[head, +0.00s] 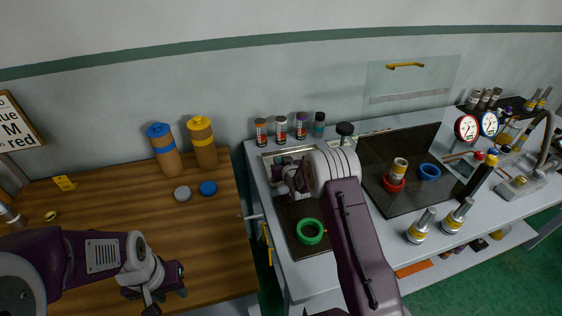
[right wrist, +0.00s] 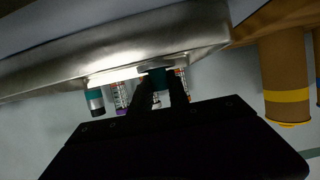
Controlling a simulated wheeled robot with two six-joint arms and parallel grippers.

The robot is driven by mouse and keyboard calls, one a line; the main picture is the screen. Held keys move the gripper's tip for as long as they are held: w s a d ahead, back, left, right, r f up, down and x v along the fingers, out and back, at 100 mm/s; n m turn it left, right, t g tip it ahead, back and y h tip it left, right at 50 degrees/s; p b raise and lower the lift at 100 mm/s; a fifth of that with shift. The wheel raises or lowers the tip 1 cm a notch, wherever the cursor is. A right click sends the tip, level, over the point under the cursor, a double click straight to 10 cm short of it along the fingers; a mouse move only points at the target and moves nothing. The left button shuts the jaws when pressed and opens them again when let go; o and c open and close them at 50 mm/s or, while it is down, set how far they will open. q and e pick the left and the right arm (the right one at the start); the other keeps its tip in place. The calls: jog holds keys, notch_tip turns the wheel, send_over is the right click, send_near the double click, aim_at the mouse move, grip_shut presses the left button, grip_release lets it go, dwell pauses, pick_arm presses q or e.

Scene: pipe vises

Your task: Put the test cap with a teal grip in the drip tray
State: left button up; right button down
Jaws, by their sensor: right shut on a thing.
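Several small jars (head: 280,130) stand along the bench's back edge. A dark open case (head: 395,205) with a red and a blue ring is to the right. Blue and yellow-capped bottles (head: 166,155) stand on the wooden table.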

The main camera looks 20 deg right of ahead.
pick_arm(q)
jog(key=shift+w+f, duration=0.1)
pick_arm(e)
jog(key=c, duration=1.3)
grip_release()
jog(key=shift+f, duration=0.15)
jog(key=shift+o, duration=0.2)
pick_arm(q)
jog(key=shift+r+p, duration=0.3)
jog(key=shift+p, duration=0.1)
pick_arm(e)
jog(key=shift+r, duration=0.35)
pick_arm(q)
jog(key=shift+f, duration=0.15)
pick_arm(e)
jog(key=shift+s, duration=0.25)
pick_arm(q)
jog(key=shift+f+b, duration=0.35)
jog(key=shift+b, duration=0.2)
pick_arm(e)
jog(key=v, duration=1.1)
jog(key=shift+s+r, duration=0.1)
jog(key=shift+s, duration=0.05)
